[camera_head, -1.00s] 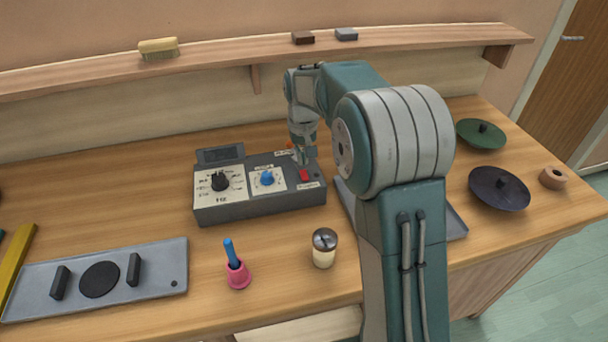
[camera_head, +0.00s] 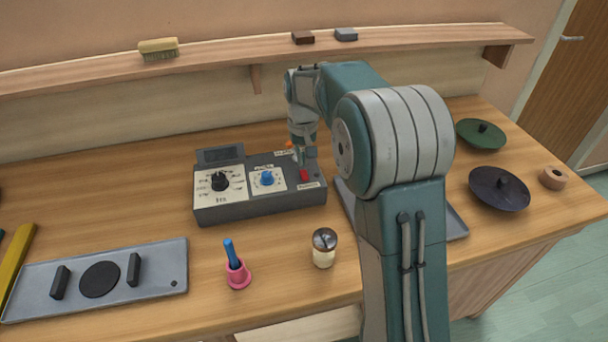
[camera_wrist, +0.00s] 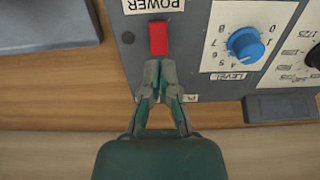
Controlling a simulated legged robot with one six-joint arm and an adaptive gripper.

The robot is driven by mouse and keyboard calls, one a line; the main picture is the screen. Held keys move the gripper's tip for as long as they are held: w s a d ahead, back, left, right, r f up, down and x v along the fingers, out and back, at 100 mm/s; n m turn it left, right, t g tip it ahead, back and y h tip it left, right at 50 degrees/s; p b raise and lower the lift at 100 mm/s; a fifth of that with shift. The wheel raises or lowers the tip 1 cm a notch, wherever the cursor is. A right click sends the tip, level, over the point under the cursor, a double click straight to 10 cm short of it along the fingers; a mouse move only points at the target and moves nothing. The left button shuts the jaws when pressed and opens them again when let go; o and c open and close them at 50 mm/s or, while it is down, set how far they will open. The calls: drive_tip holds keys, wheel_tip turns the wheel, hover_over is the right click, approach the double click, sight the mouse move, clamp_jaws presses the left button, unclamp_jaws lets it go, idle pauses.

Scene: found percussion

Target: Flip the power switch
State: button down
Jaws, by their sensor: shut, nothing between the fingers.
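The power switch (camera_wrist: 158,38) is a small red rocker on a grey control box, beside a label reading POWER in the wrist view. In the head view the red switch (camera_head: 304,174) sits at the right end of the box (camera_head: 262,207). My gripper (camera_wrist: 159,65) is shut and empty, with its fingertips at the switch's edge; I cannot tell whether they touch it. In the head view my gripper (camera_head: 301,164) is over the right end of the box, just behind the switch.
A blue level knob (camera_wrist: 246,44) and a black knob (camera_head: 220,181) are on the same box. A grey tray (camera_head: 452,222) lies right of the box, partly behind my arm. A shaker (camera_head: 324,248) and a pink bell (camera_head: 237,273) stand in front. A wooden shelf (camera_head: 220,54) runs behind.

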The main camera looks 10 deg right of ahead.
sight(303, 171)
drive_tip(key=shift+f, duration=1.35)
idle(0.6)
drive_tip(key=shift+r, duration=3.55)
